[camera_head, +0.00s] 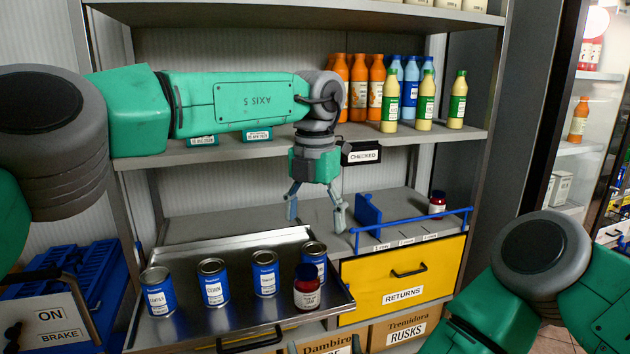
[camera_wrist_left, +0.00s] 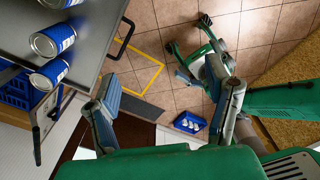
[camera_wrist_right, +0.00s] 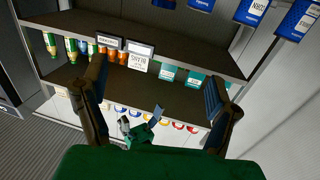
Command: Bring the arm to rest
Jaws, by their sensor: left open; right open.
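My left gripper (camera_head: 316,205) points down, open and empty, in front of the middle shelf bay, above and behind the right end of the metal tray. Its open fingers also show in the left wrist view (camera_wrist_left: 165,110), with nothing between them. My right arm enters the head view at the lower right, where its gripper is out of frame. In the right wrist view my right gripper (camera_wrist_right: 160,115) is open, with nothing between its fingers and shelves beyond.
A metal tray (camera_head: 215,333) holds several blue cans and a dark red jar (camera_head: 307,287). A yellow RETURNS drawer (camera_head: 405,280) sits right of it. Bottles (camera_head: 390,115) stand on the shelf above. A small red jar (camera_head: 438,204) stands behind a blue rail (camera_head: 415,228).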

